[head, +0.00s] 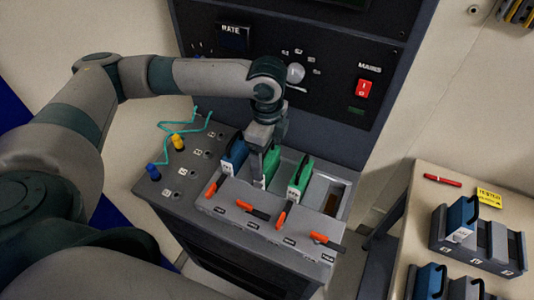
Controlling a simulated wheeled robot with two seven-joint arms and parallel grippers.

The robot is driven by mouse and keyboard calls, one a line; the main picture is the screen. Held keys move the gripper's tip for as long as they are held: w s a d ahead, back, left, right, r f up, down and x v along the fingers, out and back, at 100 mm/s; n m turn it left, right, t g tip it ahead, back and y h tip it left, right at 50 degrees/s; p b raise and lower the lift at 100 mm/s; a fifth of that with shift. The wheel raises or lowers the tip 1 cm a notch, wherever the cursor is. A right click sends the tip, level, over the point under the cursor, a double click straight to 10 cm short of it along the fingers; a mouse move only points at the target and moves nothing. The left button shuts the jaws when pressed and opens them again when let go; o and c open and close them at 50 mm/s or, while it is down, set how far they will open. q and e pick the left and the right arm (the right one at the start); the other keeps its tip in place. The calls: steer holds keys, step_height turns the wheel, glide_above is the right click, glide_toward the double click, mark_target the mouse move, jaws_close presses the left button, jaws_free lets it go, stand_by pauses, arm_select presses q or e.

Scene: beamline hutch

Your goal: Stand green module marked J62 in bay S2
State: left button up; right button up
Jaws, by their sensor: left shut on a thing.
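My left gripper (266,153) reaches down over the bay row on the console and is shut on a green module (271,165). That module stands upright in the row, between a blue module (235,156) on its left and another green module (300,176) on its right. My gripper hides much of it, and I cannot tell whether it is fully seated. The bay at the right end (327,194) is open and empty. The module and bay markings are too small to read, so I cannot tell which is J62 or S2. My right gripper is not in view.
Orange levers (280,219), some with black parts, line the bays' front. Yellow (178,142) and blue (153,172) plugs with a teal cable stand at left. A panel with a red MAINS switch (364,88) rises behind. A side table (425,190) holds module racks.

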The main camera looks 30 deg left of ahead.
arm_select(q)
steer(key=shift+f, duration=0.3)
stand_by(0.5)
steer(key=o, duration=1.3)
steer(key=shift+c, duration=0.2)
steer(key=shift+r, duration=0.8)
step_height(320, 180, up, 16)
steer(key=b, duration=0.2)
steer(key=shift+b, duration=0.4)
